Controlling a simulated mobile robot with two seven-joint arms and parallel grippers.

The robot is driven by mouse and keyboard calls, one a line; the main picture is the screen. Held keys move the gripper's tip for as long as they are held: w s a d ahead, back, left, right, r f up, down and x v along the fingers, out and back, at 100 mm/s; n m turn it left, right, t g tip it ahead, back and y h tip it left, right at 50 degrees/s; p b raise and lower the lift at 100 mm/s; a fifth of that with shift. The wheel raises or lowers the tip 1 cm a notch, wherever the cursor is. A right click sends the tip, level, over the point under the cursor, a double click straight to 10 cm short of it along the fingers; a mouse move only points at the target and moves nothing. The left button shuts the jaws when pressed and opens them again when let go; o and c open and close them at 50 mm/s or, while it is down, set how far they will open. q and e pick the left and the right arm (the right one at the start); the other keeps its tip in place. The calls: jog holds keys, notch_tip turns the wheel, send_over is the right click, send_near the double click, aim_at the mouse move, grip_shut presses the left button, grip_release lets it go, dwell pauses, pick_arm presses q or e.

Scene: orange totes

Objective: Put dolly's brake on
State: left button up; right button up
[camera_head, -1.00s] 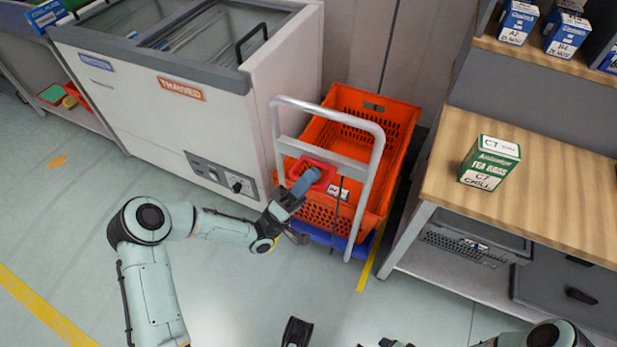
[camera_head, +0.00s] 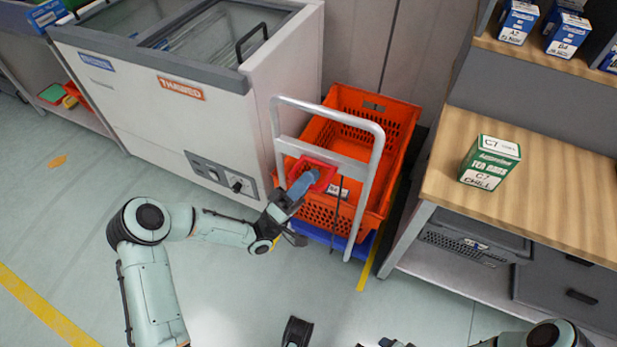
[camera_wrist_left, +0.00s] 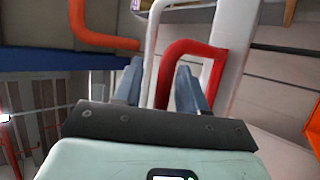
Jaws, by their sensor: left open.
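The dolly has a silver push handle (camera_head: 378,160) and a blue base (camera_head: 322,237) with an orange tote (camera_head: 348,113) on it. A red lever, which I take for the brake (camera_head: 324,165), is a bent bar on the handle. My left gripper (camera_head: 301,185) reaches it from the front left. In the left wrist view the gripper (camera_wrist_left: 158,90) is open, and the red bar (camera_wrist_left: 188,48) runs down between its fingers, nearer the right one. A pale bar of the handle shows beside it. Dark parts at the head view's bottom edge may belong to my right gripper; its jaws are unclear.
A white freezer (camera_head: 160,100) labelled THAWED stands close on the dolly's left. A wooden workbench (camera_head: 555,165) with a green box (camera_head: 490,163) stands on its right. The floor (camera_head: 240,295) in front is clear.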

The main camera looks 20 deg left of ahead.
pick_arm(q)
jog(key=v, duration=1.2)
jog(key=shift+s+f, duration=0.2)
jog(key=shift+f, duration=0.05)
jog(key=shift+a, duration=0.1)
